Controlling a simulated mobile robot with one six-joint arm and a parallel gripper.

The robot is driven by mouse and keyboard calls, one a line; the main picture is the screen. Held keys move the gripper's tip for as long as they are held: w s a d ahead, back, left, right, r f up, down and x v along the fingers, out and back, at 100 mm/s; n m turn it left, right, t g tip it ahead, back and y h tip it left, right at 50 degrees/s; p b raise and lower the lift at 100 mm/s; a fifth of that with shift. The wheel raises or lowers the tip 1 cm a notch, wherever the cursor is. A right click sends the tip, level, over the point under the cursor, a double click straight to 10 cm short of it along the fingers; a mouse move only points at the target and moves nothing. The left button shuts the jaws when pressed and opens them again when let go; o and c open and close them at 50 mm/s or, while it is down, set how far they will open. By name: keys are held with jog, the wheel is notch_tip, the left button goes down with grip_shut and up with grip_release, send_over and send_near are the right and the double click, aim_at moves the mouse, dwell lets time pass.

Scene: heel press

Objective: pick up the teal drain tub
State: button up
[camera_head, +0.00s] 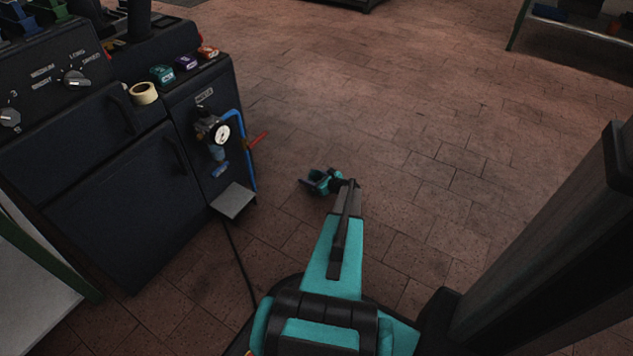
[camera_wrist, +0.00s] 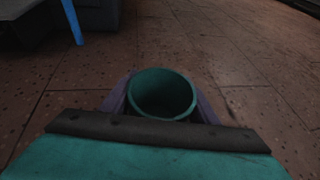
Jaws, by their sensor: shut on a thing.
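The teal drain tub (camera_wrist: 162,94) is a round, open-topped cup that looks empty inside, in the middle of the wrist view. My gripper (camera_wrist: 161,101) is shut on it, with one purple-grey finger against each side. Its lower part is hidden behind the dark edge of my wrist. In the head view my gripper (camera_head: 318,182) is small, low over the brown tiled floor, right of the press cabinet. There the tub is hard to tell from the teal gripper parts. I cannot tell whether the tub touches the floor.
A dark press cabinet (camera_head: 110,200) stands at left, with a gauge (camera_head: 221,133), a blue pipe (camera_head: 246,160), a red lever (camera_head: 257,139) and a grey pedal plate (camera_head: 233,200). A tape roll (camera_head: 144,93) lies on its top. The tiled floor (camera_head: 430,120) beyond and to the right is clear.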

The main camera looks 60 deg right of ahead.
jog(key=shift+r+p, duration=0.45)
jog(key=shift+r, duration=0.25)
jog(key=r, duration=0.1)
jog(key=r+p, duration=0.1)
jog(key=shift+s+r, duration=0.2)
jog(key=shift+r, duration=0.1)
jog(key=s+d+p, duration=0.1)
jog(key=s, duration=0.4)
jog(key=s+p, duration=0.2)
jog(key=s, duration=0.3)
jog(key=s+d+r+p, duration=0.1)
jog(key=s, duration=0.4)
jog(key=shift+s+d+p, duration=0.2)
jog(key=shift+d+p, duration=0.1)
jog(key=shift+p, duration=0.05)
notch_tip(320, 180, up, 28)
jog(key=p, duration=2.7)
jog(key=shift+f+p, duration=0.15)
jog(key=shift+p, duration=0.2)
jog(key=shift+w, duration=0.1)
